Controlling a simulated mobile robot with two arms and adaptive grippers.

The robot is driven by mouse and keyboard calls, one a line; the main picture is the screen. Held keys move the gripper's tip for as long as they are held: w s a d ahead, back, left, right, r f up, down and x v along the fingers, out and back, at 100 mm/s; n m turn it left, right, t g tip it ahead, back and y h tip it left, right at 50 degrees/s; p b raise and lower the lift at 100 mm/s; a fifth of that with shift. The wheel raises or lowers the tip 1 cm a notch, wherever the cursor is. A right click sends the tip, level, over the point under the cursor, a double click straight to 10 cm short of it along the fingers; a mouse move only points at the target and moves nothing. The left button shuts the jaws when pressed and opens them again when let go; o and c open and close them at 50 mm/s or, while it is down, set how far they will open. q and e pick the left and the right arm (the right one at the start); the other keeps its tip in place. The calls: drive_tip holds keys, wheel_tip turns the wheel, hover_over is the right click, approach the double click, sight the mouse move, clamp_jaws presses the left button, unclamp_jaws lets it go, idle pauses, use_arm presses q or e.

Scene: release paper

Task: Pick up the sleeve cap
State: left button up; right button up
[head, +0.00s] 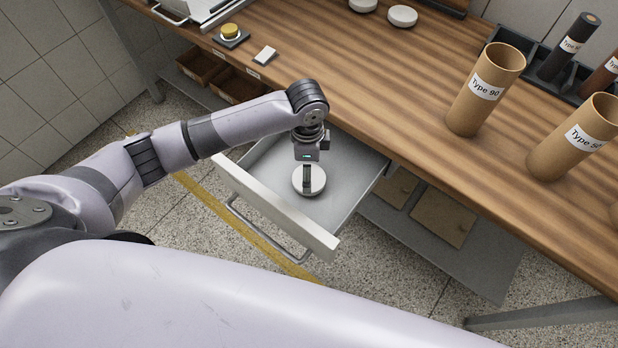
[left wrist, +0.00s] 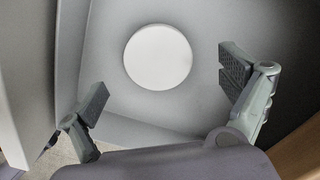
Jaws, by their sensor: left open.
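A round white sleeve cap (head: 316,184) lies in the open grey drawer (head: 345,180) under the worktop. In the left wrist view the cap (left wrist: 158,57) is a plain white disc on the drawer floor (left wrist: 110,40). My left gripper (head: 307,186) reaches down into the drawer over the cap and covers part of it in the head view. In the left wrist view the fingers of my left gripper (left wrist: 165,88) are spread wide with nothing between them; the cap shows beyond them. My right gripper is not in view.
The drawer front with its handle (head: 275,208) stands out from the wooden worktop (head: 400,95). On the worktop stand brown tubes labelled Type 90 (head: 480,95) and Type 50 (head: 575,140). More white discs (head: 403,16) lie at the back. A yellow button (head: 231,31) sits at the left.

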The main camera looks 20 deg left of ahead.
sight(319, 178)
use_arm(q)
drive_tip(key=f, duration=0.5)
drive_tip(key=shift+s+a, duration=0.1)
drive_tip(key=shift+s, duration=0.1)
drive_tip(key=shift+c, duration=0.2)
drive_tip(key=c, duration=1)
